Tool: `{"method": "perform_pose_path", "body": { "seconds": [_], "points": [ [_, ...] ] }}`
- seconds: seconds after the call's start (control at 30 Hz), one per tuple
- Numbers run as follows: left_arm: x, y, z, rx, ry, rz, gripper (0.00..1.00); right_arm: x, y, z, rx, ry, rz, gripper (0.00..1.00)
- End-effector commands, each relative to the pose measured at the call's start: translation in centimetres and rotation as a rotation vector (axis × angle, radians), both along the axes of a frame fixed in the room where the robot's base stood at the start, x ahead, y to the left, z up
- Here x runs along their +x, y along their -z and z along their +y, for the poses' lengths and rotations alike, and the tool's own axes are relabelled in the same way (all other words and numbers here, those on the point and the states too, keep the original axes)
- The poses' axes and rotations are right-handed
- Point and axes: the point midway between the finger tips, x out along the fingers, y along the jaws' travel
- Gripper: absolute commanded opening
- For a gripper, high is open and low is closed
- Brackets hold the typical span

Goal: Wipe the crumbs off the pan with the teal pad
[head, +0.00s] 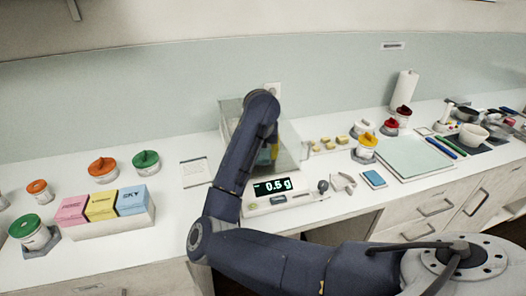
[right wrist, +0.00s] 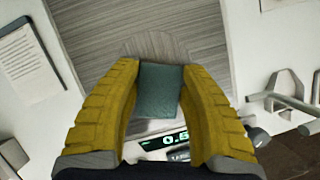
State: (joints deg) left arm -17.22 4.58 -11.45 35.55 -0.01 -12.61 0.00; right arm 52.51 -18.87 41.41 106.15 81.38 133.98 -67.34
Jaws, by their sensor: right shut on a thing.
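The pan (right wrist: 90,25) is a grey brushed-metal plate on the scale; in the head view it shows partly behind my right arm (head: 287,158). The teal pad (right wrist: 160,92) is held between the yellow fingers of my right gripper (right wrist: 159,85), over the pan's front part. In the head view the right gripper (head: 273,152) is mostly hidden by its own arm, and the pad is hidden. I cannot tell whether the pad touches the pan. No crumbs can be made out. My left gripper is not in view.
The scale display (head: 272,186) reads 0.5 g. A box of coloured packets (head: 102,207) and lidded jars stand left. A small blue item (head: 373,179), a metal stand (head: 342,183), jars and a pale green mat (head: 412,156) lie right. A paper card (head: 195,172) lies left of the scale.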

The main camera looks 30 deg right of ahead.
Motion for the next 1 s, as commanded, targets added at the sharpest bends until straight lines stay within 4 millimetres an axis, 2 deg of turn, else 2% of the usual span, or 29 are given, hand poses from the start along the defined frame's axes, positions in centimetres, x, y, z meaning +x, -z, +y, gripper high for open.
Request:
{"method": "perform_pose_path", "body": {
  "seconds": [0.03, 0.23, 0.7, 1.0],
  "points": [
    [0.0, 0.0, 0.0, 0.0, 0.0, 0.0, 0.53, -0.9, 0.9, 0.2, 0.007, 0.016, 0.017, 0.19],
    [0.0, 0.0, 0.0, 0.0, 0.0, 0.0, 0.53, -0.9, 0.9, 0.2, 0.01, 0.018, 0.019, 0.19],
    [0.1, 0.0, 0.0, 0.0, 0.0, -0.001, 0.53, 2.2, 0.5, -0.7, 0.008, 0.014, 0.014, 0.19],
    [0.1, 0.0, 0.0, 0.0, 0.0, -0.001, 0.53, 3.2, 0.3, -1.1, 0.004, 0.012, 0.012, 0.19]
  ]
}}
